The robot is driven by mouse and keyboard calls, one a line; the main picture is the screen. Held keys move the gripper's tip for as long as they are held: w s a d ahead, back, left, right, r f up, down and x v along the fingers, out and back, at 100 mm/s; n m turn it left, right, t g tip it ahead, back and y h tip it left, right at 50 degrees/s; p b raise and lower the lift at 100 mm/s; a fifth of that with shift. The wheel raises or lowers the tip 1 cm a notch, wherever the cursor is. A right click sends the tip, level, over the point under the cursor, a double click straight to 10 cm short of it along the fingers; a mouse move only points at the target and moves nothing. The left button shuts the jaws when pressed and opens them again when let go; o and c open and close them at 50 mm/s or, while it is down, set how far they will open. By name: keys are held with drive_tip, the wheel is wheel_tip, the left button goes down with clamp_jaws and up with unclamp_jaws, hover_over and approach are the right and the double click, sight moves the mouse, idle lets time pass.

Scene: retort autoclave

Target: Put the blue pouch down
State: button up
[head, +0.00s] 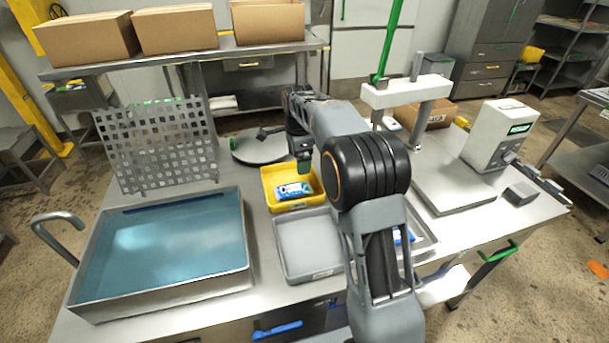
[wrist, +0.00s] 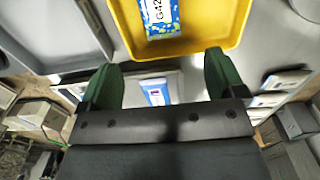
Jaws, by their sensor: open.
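The blue pouch (head: 292,189) lies in the yellow tray (head: 292,206), in the middle of the steel table. In the wrist view the pouch (wrist: 160,16), blue with green and a white label, lies inside the yellow tray (wrist: 197,48), partly cut off by the top edge. My gripper (head: 301,172) is over the far right part of the tray. In the wrist view my gripper (wrist: 162,82) has its two green fingers wide apart, with nothing held between them. The pouch is apart from the fingers.
A grey tray (head: 305,273) stands in front of the yellow one. A water-filled basin (head: 165,243) is at the left, with a perforated panel (head: 158,145) behind it. A round plate (head: 262,148) lies behind. A scale (head: 452,185) and a white device (head: 499,135) stand at the right.

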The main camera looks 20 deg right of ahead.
drive_tip(key=s+r+n+t, duration=0.1)
drive_tip(key=s+r+n, duration=0.1)
drive_tip(key=s+n, duration=0.4)
drive_tip(key=s+r+n+t, duration=0.1)
drive_tip(key=s+r+n, duration=0.2)
drive_tip(key=s, duration=0.5)
drive_tip(key=s+f+n+t, duration=0.1)
drive_tip(key=s+f+n, duration=0.4)
drive_tip(key=s+n, duration=0.4)
drive_tip(key=s, duration=0.4)
drive_tip(key=shift+s+t, duration=0.3)
drive_tip(key=shift+s, duration=0.05)
drive_tip(key=shift+a+f, duration=0.1)
drive_tip(key=shift+r+p, duration=0.6)
drive_tip(key=shift+r, duration=0.2)
